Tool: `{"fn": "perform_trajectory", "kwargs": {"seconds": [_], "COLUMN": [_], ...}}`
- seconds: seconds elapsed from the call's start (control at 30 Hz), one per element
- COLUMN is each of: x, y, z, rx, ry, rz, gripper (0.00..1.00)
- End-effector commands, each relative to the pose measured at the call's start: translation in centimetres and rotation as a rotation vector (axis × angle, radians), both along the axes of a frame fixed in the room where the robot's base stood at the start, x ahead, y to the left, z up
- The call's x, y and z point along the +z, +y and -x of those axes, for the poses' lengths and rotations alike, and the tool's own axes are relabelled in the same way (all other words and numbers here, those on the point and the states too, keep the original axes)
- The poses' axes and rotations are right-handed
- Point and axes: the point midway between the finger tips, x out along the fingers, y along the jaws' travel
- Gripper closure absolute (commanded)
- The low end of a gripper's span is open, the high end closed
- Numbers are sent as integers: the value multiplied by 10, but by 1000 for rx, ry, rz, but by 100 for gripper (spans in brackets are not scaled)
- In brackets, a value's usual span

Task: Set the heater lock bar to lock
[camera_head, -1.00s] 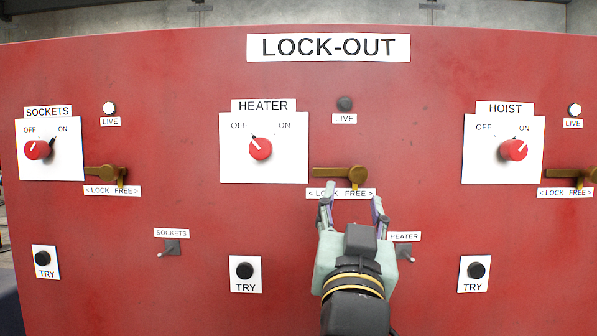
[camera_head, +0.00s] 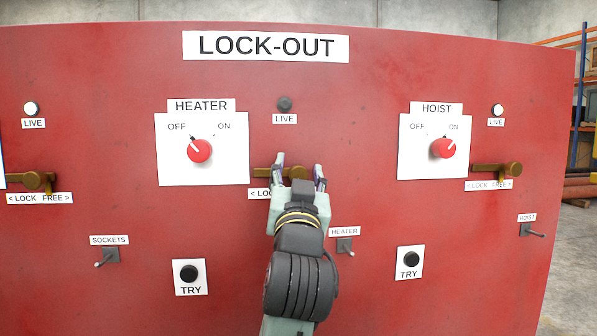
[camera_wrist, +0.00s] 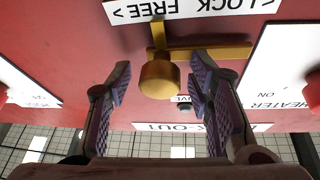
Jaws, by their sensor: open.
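The brass heater lock bar (camera_head: 264,172) is mounted on the red panel, right of the heater switch. It lies level, pointing left in the head view, partly hidden by my gripper. My gripper (camera_head: 299,166) is open in front of its right end. In the wrist view, which is upside down, the bar (camera_wrist: 215,53) has a round brass knob (camera_wrist: 158,80) between my spread fingers (camera_wrist: 159,72). I cannot tell whether either finger touches it. The LOCK/FREE label (camera_wrist: 190,9) is partly covered in the head view.
The red heater switch (camera_head: 199,151) points towards OFF, and the heater lamp (camera_head: 284,104) is dark. The hoist switch (camera_head: 443,148) and hoist lock bar (camera_head: 497,169) are to the right. A small heater lever (camera_head: 345,246) projects below right of my gripper.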

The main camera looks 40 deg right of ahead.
Motion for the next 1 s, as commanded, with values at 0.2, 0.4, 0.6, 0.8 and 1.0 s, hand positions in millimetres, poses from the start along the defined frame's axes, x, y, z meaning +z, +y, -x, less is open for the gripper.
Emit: {"fn": "perform_trajectory", "kwargs": {"seconds": [0.2, 0.4, 0.6, 0.8, 1.0], "x": [0, 0, 0, 0, 0], "y": [0, 0, 0, 0, 0], "z": [0, 0, 0, 1, 1], "rx": [0, 0, 0, -1, -1], "ry": [-1, -1, -1, -1, -1], "rz": [1, 1, 1, 0, 0], "gripper": [58, 72, 85, 98, 100]}}
